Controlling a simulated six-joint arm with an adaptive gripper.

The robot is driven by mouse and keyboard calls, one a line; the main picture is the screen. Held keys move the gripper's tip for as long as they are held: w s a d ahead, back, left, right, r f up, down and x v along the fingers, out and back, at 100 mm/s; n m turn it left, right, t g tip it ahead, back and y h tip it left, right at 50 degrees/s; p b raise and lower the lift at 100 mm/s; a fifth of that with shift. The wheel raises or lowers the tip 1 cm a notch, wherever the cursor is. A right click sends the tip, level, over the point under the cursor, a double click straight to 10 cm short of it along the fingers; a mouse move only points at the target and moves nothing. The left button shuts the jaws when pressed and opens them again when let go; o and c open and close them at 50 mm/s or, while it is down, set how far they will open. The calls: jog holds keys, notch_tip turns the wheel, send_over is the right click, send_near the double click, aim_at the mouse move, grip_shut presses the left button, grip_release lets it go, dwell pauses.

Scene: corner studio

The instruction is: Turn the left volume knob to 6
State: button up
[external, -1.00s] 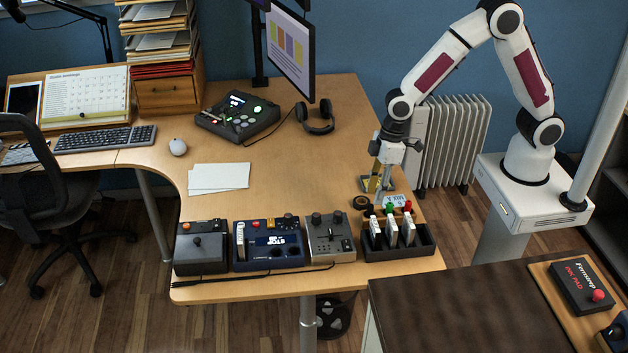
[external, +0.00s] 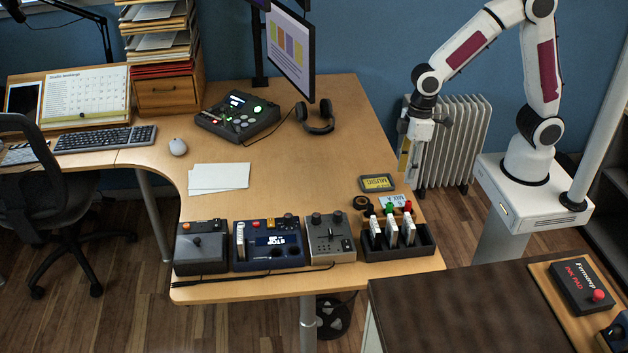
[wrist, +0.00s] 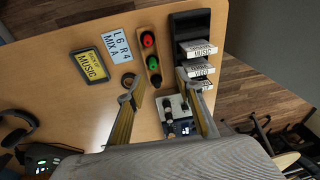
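The grey box with two dark knobs (external: 331,240) stands in the front row on the desk. Its left knob (external: 316,218) and right knob (external: 338,217) are on top; the pointer settings are too small to read. In the wrist view, part of a pale box with knobs shows between the fingers, largely hidden. My gripper (external: 403,169) is raised near the desk's right edge, well apart from the grey box. In the wrist view its yellow fingers (wrist: 160,92) are spread, with nothing held. A card (wrist: 117,46) reads "L 6, R 4, MIX A".
A black rack (external: 400,252) with several labelled cartridges stands right of the grey box. A blue box with a display (external: 268,256) and a joystick box (external: 202,262) stand left. A MUSIC sign (external: 377,183) lies behind the rack.

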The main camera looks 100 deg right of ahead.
jog(key=s+r, duration=0.5)
jog(key=s, duration=0.1)
jog(key=shift+d, duration=0.35)
dwell(0.7)
jog(key=s+d+r+t+h, duration=0.1)
jog(key=s+r+t, duration=0.3)
jog(key=s+r, duration=0.7)
jog(key=shift+s+d+r, duration=0.3)
jog(key=shift+s+d, duration=0.1)
jog(key=shift+s, duration=1.1)
jog(key=shift+d+f+m, duration=0.1)
jog(key=shift+m, duration=0.2)
dwell(2.3)
